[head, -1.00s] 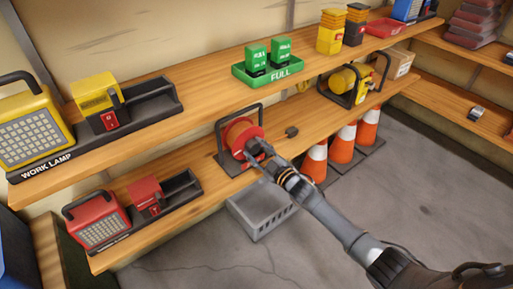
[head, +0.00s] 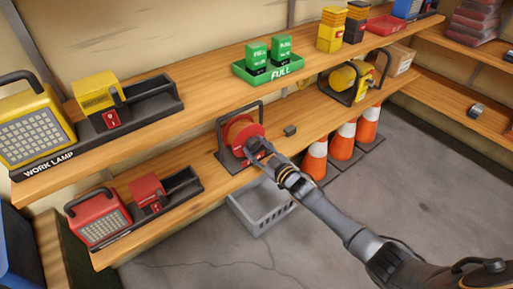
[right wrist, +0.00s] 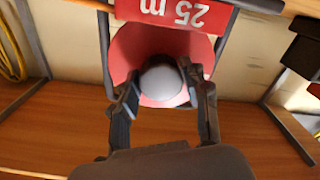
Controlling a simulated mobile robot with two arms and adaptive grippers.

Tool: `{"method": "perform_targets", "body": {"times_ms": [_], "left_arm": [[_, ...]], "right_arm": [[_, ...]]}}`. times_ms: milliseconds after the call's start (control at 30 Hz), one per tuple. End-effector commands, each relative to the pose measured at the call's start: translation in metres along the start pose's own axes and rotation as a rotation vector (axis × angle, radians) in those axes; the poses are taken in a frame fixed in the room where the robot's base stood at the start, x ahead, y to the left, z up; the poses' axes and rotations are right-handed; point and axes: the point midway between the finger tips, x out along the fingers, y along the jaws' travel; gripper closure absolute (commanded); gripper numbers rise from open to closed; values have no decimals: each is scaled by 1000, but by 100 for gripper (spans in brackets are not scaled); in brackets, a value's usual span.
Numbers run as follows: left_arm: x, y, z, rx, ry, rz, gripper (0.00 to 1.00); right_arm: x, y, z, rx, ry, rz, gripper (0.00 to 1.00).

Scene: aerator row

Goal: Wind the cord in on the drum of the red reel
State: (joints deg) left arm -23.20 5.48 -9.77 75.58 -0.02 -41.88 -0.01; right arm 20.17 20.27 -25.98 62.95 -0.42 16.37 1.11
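The red reel (head: 240,132) stands in a dark frame on the lower wooden shelf. Its red drum faces me. My right gripper (head: 257,148) is at the front of the drum. In the right wrist view, the gripper (right wrist: 160,88) has a finger on each side of a round grey knob (right wrist: 163,84) in front of the red drum face (right wrist: 125,55), and looks shut on it. A red label (right wrist: 175,10) reading "25 m" shows upside down above. My left gripper is out of view.
A yellow reel (head: 346,78) stands further right on the same shelf. A grey crate (head: 262,222) and several orange cones (head: 342,143) are below. A green tray (head: 268,76) sits on the shelf above. A red lamp (head: 98,220) stands at the left.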

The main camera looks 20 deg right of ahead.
Motion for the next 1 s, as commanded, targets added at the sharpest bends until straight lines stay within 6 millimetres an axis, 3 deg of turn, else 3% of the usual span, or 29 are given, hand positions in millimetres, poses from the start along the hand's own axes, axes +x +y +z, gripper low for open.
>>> {"method": "perform_targets", "body": {"times_ms": [33,100,533,667,1000], "left_arm": [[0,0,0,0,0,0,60],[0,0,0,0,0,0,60],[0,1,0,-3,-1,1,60],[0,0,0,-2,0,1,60],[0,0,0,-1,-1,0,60]], "right_arm": [[-1,0,2,-1,-4,-1,44],[-1,0,2,-1,-3,-1,31],[-9,-1,2,0,-2,-1,31],[-28,-1,2,-1,-2,-2,31],[-98,-1,2,-1,-4,-2,31]]}}
